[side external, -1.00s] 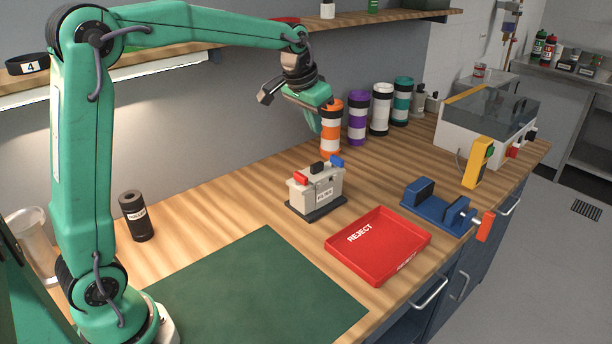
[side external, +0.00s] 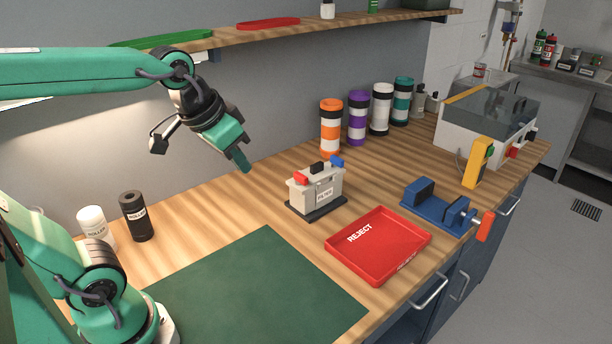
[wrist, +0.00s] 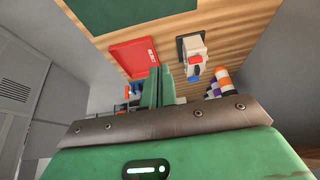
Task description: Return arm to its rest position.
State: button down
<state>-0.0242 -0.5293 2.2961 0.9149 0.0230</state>
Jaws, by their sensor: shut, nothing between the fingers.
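My gripper (side external: 243,161) is shut and empty. In the side view it hangs in the air above the back of the wooden bench, left of the filter block, with its fingers pointing down and to the right. My arm reaches in from the left edge. In the wrist view the shut fingers (wrist: 160,86) stand together in the middle of the picture, and nothing is held between them.
A green mat (side external: 255,290) lies at the front. A filter block (side external: 317,188), a red reject tray (side external: 390,262) and a blue vise (side external: 425,205) stand to the right. Striped cylinders line the wall, including an orange one (side external: 330,128). Dark (side external: 137,217) and white (side external: 92,222) bottles stand left. A shelf (side external: 330,28) runs above.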

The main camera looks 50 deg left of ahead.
jog(key=s+f, duration=0.3)
jog(key=s, duration=0.2)
jog(key=shift+s+d, duration=0.35)
jog(key=shift+s, duration=0.05)
